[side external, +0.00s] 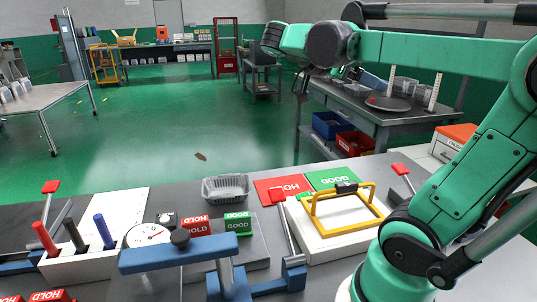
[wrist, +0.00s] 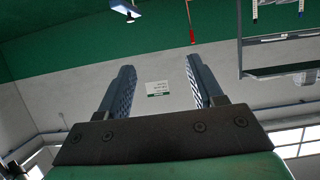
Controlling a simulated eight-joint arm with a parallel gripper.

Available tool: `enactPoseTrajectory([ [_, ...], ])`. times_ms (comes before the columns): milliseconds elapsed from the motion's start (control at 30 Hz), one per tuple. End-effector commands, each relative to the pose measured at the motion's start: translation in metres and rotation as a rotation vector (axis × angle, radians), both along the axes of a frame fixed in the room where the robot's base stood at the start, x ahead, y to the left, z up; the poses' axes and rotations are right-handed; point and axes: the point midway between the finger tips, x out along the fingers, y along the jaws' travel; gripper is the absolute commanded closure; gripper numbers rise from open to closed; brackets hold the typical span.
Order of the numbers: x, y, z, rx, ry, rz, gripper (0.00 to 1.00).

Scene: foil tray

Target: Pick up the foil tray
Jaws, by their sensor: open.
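The foil tray (side external: 226,188) is a small, shiny silver-grey open tray with ribbed sides. It sits upright near the far edge of the workbench in the side external view, left of the red HOLD mat. My gripper (wrist: 160,66) is open in the wrist view, with nothing between its two dark fingers. It faces the room's wall, and the tray is not in that view. In the side external view my arm reaches left, high above the bench, well above and to the right of the tray. The fingers are hard to make out there.
Red HOLD (side external: 283,189) and green GOOD (side external: 334,177) mats lie right of the tray. A yellow-handled fixture (side external: 343,208) stands in front of them. Red HOLD (side external: 196,226) and green GOOD (side external: 237,222) blocks and a dial gauge (side external: 147,236) stand nearer. Space above the tray is clear.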

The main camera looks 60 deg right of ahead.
Motion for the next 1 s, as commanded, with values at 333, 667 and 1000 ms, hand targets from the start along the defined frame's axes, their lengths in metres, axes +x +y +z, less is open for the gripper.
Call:
enactPoseTrajectory([
  [333, 0.000, 0.000, 0.000, 0.000, 0.000, 0.000, 0.59],
  [667, 0.048, -0.011, -0.060, 0.456, 0.030, 0.180, 0.59],
  [1000, 0.191, -0.013, -0.212, 1.266, -0.221, 1.081, 0.59],
])
